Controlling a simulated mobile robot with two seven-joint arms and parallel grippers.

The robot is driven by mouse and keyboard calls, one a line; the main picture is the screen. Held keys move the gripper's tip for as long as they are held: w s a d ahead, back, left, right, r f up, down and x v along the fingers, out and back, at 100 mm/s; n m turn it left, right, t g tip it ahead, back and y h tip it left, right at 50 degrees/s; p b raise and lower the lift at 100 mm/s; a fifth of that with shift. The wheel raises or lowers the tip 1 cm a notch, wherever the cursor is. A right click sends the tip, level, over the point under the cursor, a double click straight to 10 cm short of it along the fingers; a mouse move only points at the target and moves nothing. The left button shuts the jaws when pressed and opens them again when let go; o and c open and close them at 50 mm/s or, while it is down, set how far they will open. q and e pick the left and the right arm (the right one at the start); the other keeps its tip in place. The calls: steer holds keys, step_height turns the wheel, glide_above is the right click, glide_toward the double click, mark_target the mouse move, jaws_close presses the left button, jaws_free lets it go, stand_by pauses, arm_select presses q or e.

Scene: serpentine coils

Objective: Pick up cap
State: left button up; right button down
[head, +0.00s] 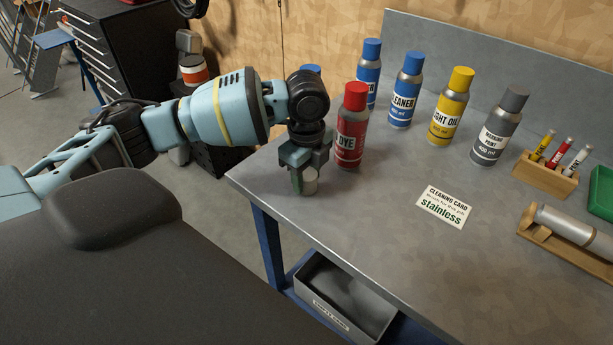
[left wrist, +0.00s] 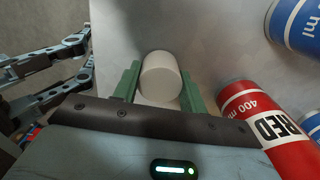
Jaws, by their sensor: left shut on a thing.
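The cap (left wrist: 160,77) is a short white cylinder. In the left wrist view it sits between the two green fingers of my left gripper (left wrist: 158,88), which is shut on it. In the head view my left gripper (head: 305,178) points down at the table's left edge, and the pale cap (head: 310,183) shows partly behind a finger. I cannot tell whether the cap touches the table top. A red DYE can (head: 352,125) stands close to the right of the gripper; it also shows in the left wrist view (left wrist: 262,118). My right gripper is not in view.
Blue cans (head: 406,92), a yellow oil can (head: 451,108) and a grey paint can (head: 498,128) stand along the back of the grey table (head: 370,225). A cleaning card (head: 444,207) lies mid-table. A pen holder (head: 545,175) and a cylinder on a wooden cradle (head: 565,238) are at right.

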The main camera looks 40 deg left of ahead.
mark_target(307, 173)
arm_select(q)
steer(key=shift+r, duration=0.4)
step_height(307, 173, up, 2)
steer(key=shift+r, duration=0.15)
steer(key=s+d, duration=0.3)
steer(key=d, duration=0.1)
steer(key=s+d+r, duration=0.1)
steer(key=s+d, duration=0.2)
steer(key=d, duration=0.2)
steer(key=s+d+p, duration=0.1)
steer(key=s+d, duration=0.2)
steer(key=d, duration=0.1)
steer(key=shift+d+r, duration=0.15)
steer(key=shift+r, duration=0.1)
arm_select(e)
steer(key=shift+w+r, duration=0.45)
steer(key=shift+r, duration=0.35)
